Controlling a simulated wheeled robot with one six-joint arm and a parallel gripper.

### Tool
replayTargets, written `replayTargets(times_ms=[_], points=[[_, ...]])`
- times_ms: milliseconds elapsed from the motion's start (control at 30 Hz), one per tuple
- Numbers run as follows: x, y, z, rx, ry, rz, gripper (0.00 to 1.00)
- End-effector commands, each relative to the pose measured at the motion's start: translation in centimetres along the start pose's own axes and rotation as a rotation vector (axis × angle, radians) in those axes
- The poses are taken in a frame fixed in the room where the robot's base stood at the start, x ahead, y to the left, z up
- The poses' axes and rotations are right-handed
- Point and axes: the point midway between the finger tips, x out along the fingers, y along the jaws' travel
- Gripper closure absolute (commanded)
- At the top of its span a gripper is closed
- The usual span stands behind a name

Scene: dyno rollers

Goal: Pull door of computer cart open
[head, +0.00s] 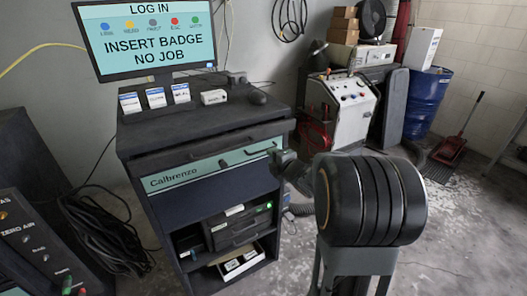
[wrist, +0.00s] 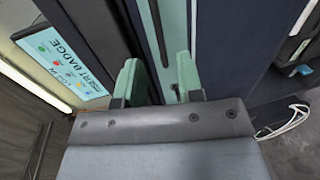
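The computer cart (head: 205,130) is dark with a pale green front strip marked "Calbrenzo" (head: 178,180). A bar handle (head: 262,147) is at the right of this strip. A dark front panel (head: 222,192) lies below it, above an open lower shelf bay. Which panel is the door, I cannot tell. My gripper (head: 280,160) is at the cart's right front edge, partly hidden by my arm. In the wrist view my gripper (wrist: 159,82) has its two green fingers apart, pointing at the cart front, with the green strip (wrist: 172,60) beyond the gap. Contact cannot be made out.
A monitor (head: 150,38) stands on the cart. A computer unit (head: 238,226) and a white tray (head: 240,264) sit in the lower bay. Cables (head: 100,225) lie left of the cart. A white machine (head: 345,103) and blue drum (head: 426,100) stand behind right.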

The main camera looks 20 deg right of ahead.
Motion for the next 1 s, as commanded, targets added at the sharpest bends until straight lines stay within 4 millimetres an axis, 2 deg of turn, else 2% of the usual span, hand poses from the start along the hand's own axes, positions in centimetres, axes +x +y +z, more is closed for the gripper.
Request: replayTargets(times_ms=[33,200,400,600,900,1000], points=[[1.1,0.0,-0.1,0.000,0.003,-0.002,0.66],[4.0,0.0,-0.1,0.000,0.001,-0.002,0.66],[6.2,0.1,0.0,0.000,0.000,-0.001,0.66],[7.2,0.0,0.0,0.001,-0.003,-0.001,0.66],[7.3,0.0,0.0,0.000,-0.002,0.000,0.66],[7.3,0.0,0.0,0.000,-0.002,0.000,0.74]])
